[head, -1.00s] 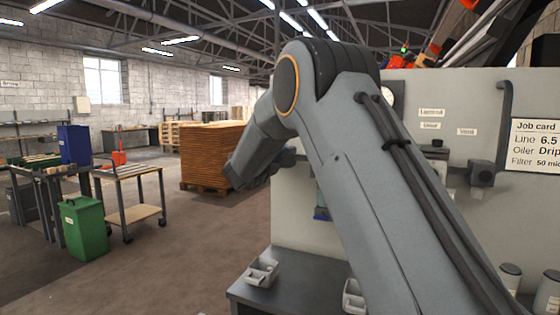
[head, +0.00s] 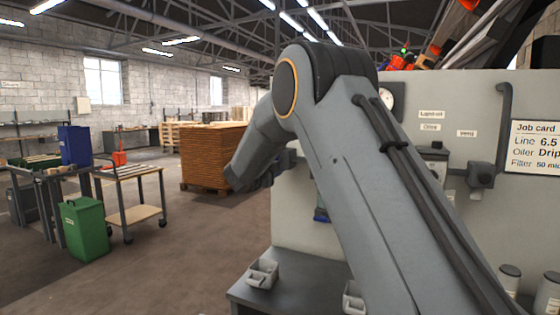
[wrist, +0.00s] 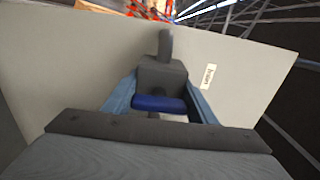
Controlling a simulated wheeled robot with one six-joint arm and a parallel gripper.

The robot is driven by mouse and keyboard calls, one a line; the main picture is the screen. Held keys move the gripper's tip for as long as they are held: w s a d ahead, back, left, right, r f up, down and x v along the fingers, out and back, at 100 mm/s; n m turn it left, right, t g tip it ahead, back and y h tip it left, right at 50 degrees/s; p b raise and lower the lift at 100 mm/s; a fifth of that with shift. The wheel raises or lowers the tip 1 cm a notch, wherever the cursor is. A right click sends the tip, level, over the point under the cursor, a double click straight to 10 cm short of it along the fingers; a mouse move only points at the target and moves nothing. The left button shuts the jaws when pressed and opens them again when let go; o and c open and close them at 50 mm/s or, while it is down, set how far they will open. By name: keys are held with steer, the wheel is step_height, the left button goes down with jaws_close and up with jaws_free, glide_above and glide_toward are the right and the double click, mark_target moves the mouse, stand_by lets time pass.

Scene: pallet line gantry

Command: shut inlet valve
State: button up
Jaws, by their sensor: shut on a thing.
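The inlet valve shows in the wrist view as a dark grey block (wrist: 162,74) on a pale panel, with a blue handle (wrist: 158,103) on its near side. The handle lies crosswise in the picture. My gripper (wrist: 160,95) has its two blue-grey fingers either side of the handle and is shut on it. A small white label (wrist: 208,77) is to the right of the valve; its text is too blurred to read.
The pale panel (head: 460,90) carries a gauge (head: 390,97), other fittings and a job card (head: 536,147). A grey bench below holds small trays (head: 262,273) and canisters (head: 509,280).

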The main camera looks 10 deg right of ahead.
steer(key=o, duration=1.1)
steer(key=shift+a, duration=0.1)
steer(key=shift+c, duration=0.2)
steer(key=b+v, duration=0.2)
steer(key=v, duration=0.5)
steer(key=shift+s+a, duration=0.25)
steer(key=shift+s, duration=0.05)
